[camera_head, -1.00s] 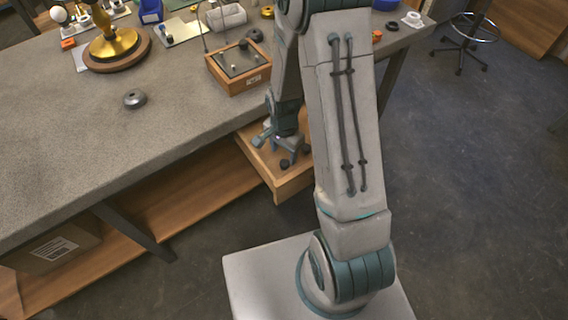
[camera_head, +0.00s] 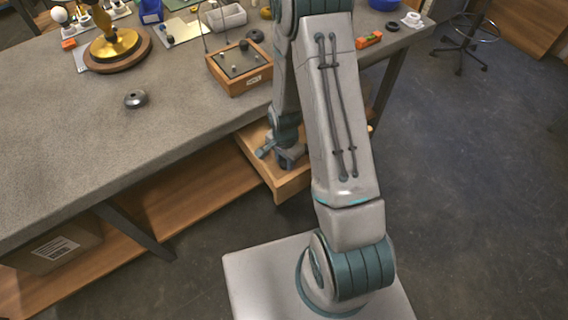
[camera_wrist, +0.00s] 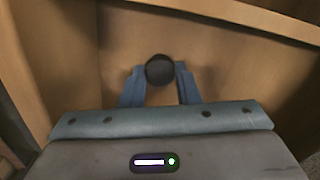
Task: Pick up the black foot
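The black foot (camera_wrist: 160,70) is a small, round, dark piece inside the open wooden drawer (camera_head: 291,186) under the bench. In the wrist view it sits between the two blue fingertips of my gripper (camera_wrist: 160,78). The fingers stand apart on either side of it, and I cannot tell whether they touch it. In the head view my gripper (camera_head: 291,160) is low in the drawer, and the foot is hidden there by my gripper and arm.
The drawer's wooden wall (camera_wrist: 235,14) runs close beyond the fingers. The grey bench top (camera_head: 80,140) is above and left of the drawer. It holds a grey domed part (camera_head: 135,98), a wooden box with pins (camera_head: 240,72) and a brass lamp base (camera_head: 115,46).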

